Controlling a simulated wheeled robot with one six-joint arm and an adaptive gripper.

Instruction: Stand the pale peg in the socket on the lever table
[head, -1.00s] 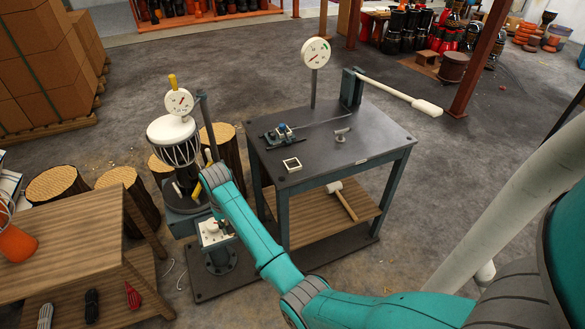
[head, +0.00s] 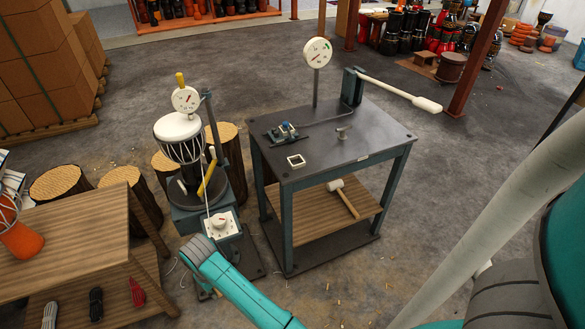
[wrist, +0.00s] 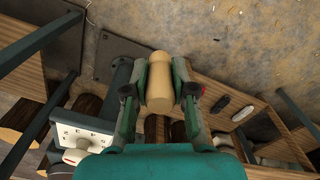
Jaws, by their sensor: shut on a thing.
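In the wrist view my gripper (wrist: 159,75) is shut on the pale peg (wrist: 159,88), a wooden cylinder with a narrower upper end. The lever table (head: 350,155) stands at mid-picture in the head view, with a dark top. The lever table's top is not clear in the wrist view.
A long white-handled lever (head: 400,92) and a dial (head: 317,52) rise at the table's back. A clamp (head: 284,132) and small grey knob (head: 343,133) are on top. Left of it stands a drum rig (head: 180,140). A wooden bench (head: 75,240) is at left.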

